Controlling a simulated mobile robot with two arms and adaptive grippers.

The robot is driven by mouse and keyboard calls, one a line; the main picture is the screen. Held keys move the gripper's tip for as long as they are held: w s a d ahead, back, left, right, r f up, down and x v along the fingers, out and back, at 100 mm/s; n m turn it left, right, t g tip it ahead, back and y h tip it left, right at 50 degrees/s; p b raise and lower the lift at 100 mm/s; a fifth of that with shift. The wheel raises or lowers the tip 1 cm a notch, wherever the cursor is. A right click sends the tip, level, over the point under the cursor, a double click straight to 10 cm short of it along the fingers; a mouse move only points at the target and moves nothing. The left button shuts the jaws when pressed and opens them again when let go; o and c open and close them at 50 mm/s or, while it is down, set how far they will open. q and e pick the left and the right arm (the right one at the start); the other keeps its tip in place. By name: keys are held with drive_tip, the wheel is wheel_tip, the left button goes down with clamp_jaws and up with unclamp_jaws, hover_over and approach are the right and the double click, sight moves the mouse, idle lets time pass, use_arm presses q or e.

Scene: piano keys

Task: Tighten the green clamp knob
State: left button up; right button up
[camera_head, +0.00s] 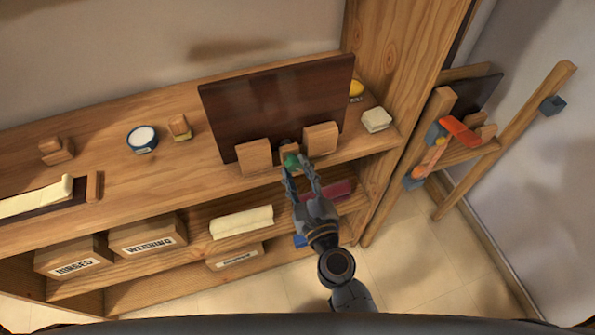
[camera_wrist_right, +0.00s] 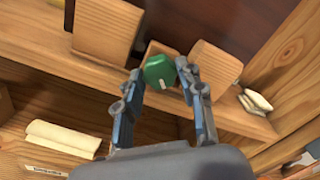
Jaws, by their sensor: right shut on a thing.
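The green clamp knob (camera_head: 291,161) sits at the front of a small wooden block between two larger wooden blocks, below a dark brown board (camera_head: 275,100) on the shelf top. In the right wrist view the knob (camera_wrist_right: 159,71) is round with a short white mark on its face. My right gripper (camera_head: 301,164) reaches up from the front and its fingers are shut on the knob, one on each side. The fingertips (camera_wrist_right: 160,76) also show around the knob in the wrist view. My left gripper is not in view.
The left wooden block (camera_head: 254,157) and right wooden block (camera_head: 320,138) stand close beside the fingers. The shelf top (camera_head: 215,175) holds a blue-rimmed bowl (camera_head: 142,138) and a pale block (camera_head: 376,119). Labelled boxes (camera_head: 148,236) and a cream roll (camera_head: 241,222) lie lower down.

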idle(0.4)
drive_tip(key=o, duration=1.2)
drive_tip(key=shift+s, duration=0.1)
drive_tip(key=v, duration=1.2)
